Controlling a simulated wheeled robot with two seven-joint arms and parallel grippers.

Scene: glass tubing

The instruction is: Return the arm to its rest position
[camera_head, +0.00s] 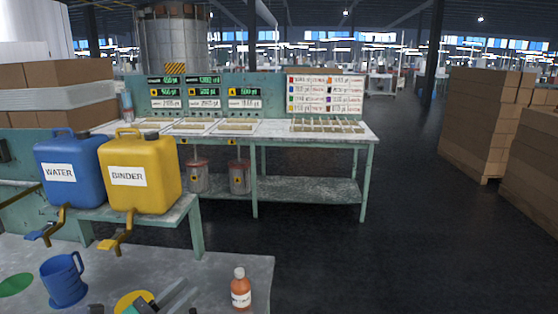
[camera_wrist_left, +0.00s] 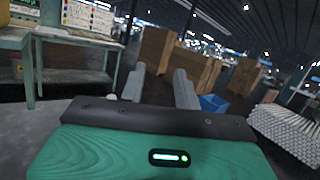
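My left gripper (camera_head: 186,289) shows at the bottom edge of the head view, low over the front table, left of an orange-brown bottle with a white cap (camera_head: 241,290). In the left wrist view its two grey fingers (camera_wrist_left: 159,84) stand apart with nothing between them, so it is open and empty. Most of the left arm is cut off by the frame. My right gripper is in neither view.
A blue jug (camera_head: 64,280), green disc (camera_head: 16,284) and yellow disc (camera_head: 133,300) are on the front table (camera_head: 220,270). Behind stand a blue water canister (camera_head: 70,172) and yellow binder canister (camera_head: 142,172) with taps. Open floor (camera_head: 400,240) lies right.

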